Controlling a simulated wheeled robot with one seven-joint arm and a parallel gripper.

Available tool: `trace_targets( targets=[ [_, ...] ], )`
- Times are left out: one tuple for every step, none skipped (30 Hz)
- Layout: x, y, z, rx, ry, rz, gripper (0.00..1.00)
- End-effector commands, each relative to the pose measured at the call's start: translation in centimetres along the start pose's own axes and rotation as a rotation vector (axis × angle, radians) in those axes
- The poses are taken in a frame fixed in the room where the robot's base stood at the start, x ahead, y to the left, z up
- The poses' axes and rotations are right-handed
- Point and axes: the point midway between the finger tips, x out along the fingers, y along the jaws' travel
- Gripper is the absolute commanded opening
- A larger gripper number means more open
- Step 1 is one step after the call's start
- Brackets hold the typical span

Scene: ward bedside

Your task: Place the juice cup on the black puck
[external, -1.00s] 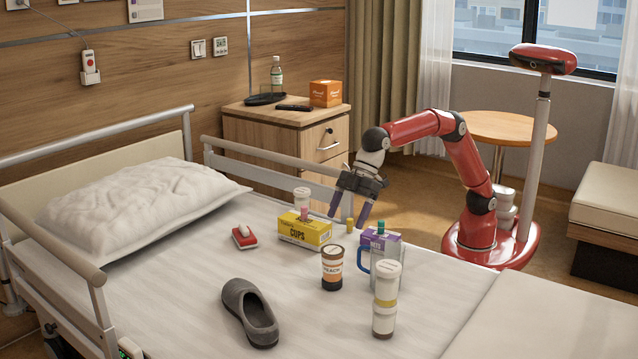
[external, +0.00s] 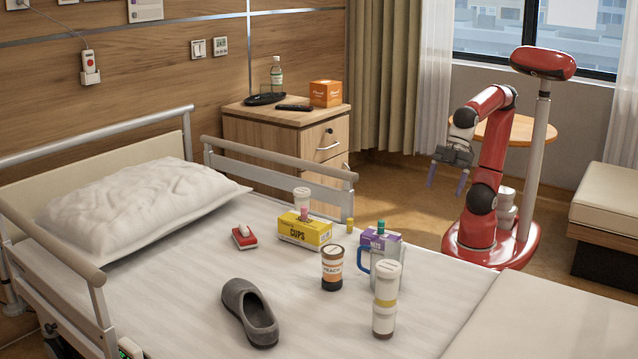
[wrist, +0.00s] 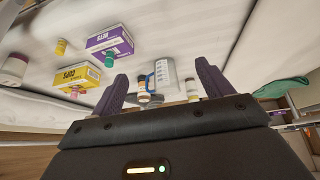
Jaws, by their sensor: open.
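A cup with a brown lid and a white and orange label (external: 332,262), apparently the juice cup, stands upright on the bed. A dark round piece (external: 332,284) shows at its foot. It looks like the black puck under the cup, but I cannot tell it surely from the cup's own base. In the wrist view the cup (wrist: 143,84) shows small, between my fingers and beside the blue-handled jug. My gripper (external: 447,189) is open and empty, held in the air past the bed's far right side, well apart from the cup.
A clear jug with a blue handle (external: 364,258), a purple box (external: 388,238) and a stacked white container (external: 385,300) stand close right of the cup. A yellow cups box (external: 304,231), red-and-white object (external: 244,237) and grey slipper (external: 250,312) lie left. The bed's front right is clear.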

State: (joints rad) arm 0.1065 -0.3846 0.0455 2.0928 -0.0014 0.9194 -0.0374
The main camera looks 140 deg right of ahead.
Motion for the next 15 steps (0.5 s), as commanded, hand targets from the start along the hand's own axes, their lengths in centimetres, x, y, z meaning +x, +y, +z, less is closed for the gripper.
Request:
trace_targets(
  targets=[
    [-0.5, -0.6, 3.2, -0.004, 0.001, -0.008, 0.79],
    [-0.5, -0.8, 4.9, -0.005, -0.002, -0.013, 0.79],
    [-0.5, -1.1, 6.9, -0.006, -0.004, -0.019, 0.79],
    [-0.5, -1.2, 8.3, -0.008, -0.006, -0.024, 0.79],
    [-0.4, -1.3, 9.5, -0.008, -0.008, -0.028, 0.79],
    [-0.2, -1.5, 11.0, -0.009, -0.011, -0.033, 0.79],
    [-0.1, -1.6, 11.9, -0.009, -0.012, -0.037, 0.79],
    [0.1, -1.6, 12.7, -0.01, -0.013, -0.04, 0.79],
    [0.2, -1.7, 13.6, -0.01, -0.015, -0.043, 0.79],
    [0.3, -1.8, 14.1, -0.01, -0.018, -0.045, 0.79],
    [0.4, -1.8, 14.4, -0.01, -0.018, -0.046, 0.79],
    [0.5, -1.8, 14.7, -0.01, -0.019, -0.047, 0.79],
    [0.5, -1.8, 14.9, -0.01, -0.02, -0.048, 0.79],
    [0.5, -1.8, 15.0, -0.01, -0.021, -0.048, 0.79],
    [0.6, -1.8, 15.0, -0.01, -0.021, -0.048, 0.79]
  ],
)
